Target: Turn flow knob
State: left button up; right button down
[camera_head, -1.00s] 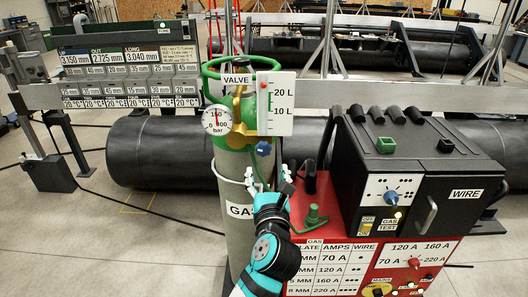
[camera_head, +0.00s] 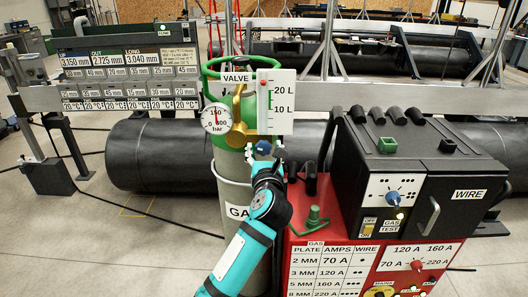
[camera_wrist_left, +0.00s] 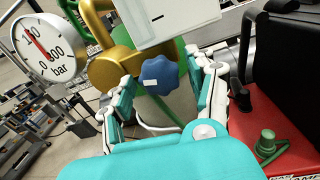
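The blue flow knob (camera_head: 263,147) sits under the white flow meter (camera_head: 277,103) on the brass valve of the gas cylinder (camera_head: 232,195). In the left wrist view the knob (camera_wrist_left: 159,75) is a lobed blue disc with a small white mark. My left gripper (camera_head: 264,162) is just below and in front of the knob. In the left wrist view its fingers (camera_wrist_left: 160,88) are apart, one on each side of the knob, with gaps visible. I cannot tell whether any fingertip touches it. My right gripper is not in view.
A pressure gauge (camera_head: 216,119) stands left of the valve. A black welding machine (camera_head: 400,160) on a red cabinet (camera_head: 305,235) is close on the right, with a green fitting (camera_head: 313,215) on top. A large black pipe (camera_head: 160,153) lies behind the cylinder.

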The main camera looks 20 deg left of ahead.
pick_arm(q)
jog(key=c, duration=0.9)
jog(key=shift+r+m+p, duration=0.1)
jog(key=shift+m+p, duration=0.8)
jog(key=shift+p, duration=0.3)
jog(key=shift+c, duration=0.2)
jog(key=shift+m+p, duration=1.1)
jog(key=shift+p, duration=0.15)
jog(key=shift+m+p, duration=1.1)
jog(key=shift+p, duration=0.1)
jog(key=shift+f+m+t+p, duration=0.2)
jog(key=shift+m+t+p, duration=0.1)
jog(key=shift+m, duration=0.1)
jog(key=o, duration=1.2)
